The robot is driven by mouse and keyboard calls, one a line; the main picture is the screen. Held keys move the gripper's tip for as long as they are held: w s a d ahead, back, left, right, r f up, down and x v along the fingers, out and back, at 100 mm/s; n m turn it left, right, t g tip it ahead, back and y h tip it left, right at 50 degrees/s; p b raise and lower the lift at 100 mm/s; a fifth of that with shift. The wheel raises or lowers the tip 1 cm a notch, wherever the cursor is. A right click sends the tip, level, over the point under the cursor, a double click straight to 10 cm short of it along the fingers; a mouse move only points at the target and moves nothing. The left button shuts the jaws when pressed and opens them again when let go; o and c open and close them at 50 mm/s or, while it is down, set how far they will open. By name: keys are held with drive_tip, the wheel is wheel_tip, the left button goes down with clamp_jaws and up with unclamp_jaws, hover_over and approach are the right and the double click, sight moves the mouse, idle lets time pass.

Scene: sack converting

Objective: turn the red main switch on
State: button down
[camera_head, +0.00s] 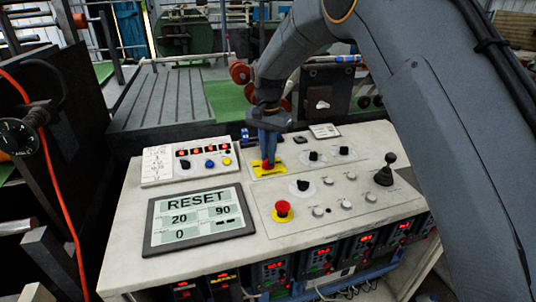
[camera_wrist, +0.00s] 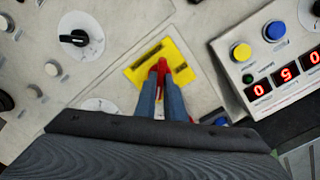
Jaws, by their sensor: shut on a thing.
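The red main switch (camera_head: 267,165) sits on a yellow plate (camera_head: 276,171) at the back of the white control console. My gripper (camera_head: 268,150) reaches down onto it from above, its blue-grey fingers shut on the switch. In the wrist view the red switch (camera_wrist: 159,68) shows between and just past the fingertips (camera_wrist: 161,77), over the yellow plate (camera_wrist: 181,60). The fingers hide part of the switch, and I cannot tell its exact on or off position.
A red emergency button (camera_head: 283,209), black knobs (camera_head: 303,185) and a black joystick (camera_head: 385,172) stand on the console. A screen reading RESET (camera_head: 197,219) lies at front left. A small box with red digits (camera_head: 186,160) stands left of the switch.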

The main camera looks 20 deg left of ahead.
drive_tip(key=shift+r, duration=0.1)
idle(0.3)
drive_tip(key=c, duration=1.8)
unclamp_jaws()
drive_tip(key=shift+c, duration=0.2)
drive_tip(key=shift+r, duration=0.1)
wheel_tip(320, 180, up, 8)
drive_tip(key=b, duration=0.2)
drive_tip(key=shift+f+b, duration=0.25)
drive_tip(key=shift+b, duration=0.05)
